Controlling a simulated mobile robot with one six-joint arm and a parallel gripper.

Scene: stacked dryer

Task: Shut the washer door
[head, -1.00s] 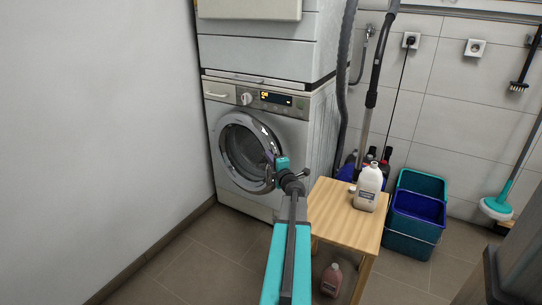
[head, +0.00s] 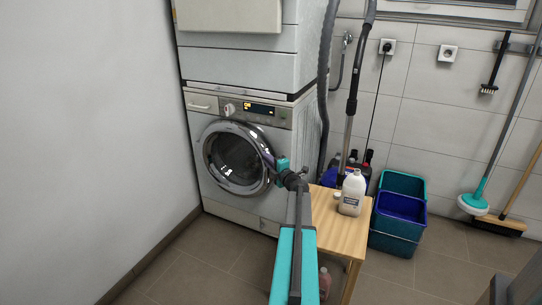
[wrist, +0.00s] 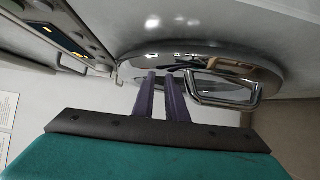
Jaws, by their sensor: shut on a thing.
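The washer (head: 218,205) is the lower machine of a white stack in the head view. Its round door (head: 232,187) has a chrome ring and dark glass and lies close to the front panel; I cannot tell whether it is fully flush. My gripper (head: 272,160) is at the door's right edge. In the wrist view the two fingers (wrist: 163,82) are close together at the rim of the door (wrist: 205,47), shut on it. A looped chrome handle (wrist: 225,101) shows just right of the fingers. The exact contact is partly hidden.
A wooden stool (head: 345,235) with a white bottle (head: 352,194) stands just right of my arm. A pinkish bottle (head: 324,283) is under it. Blue and teal buckets (head: 398,210) stand behind. A wall (head: 90,130) bounds the left; the floor before the washer is clear.

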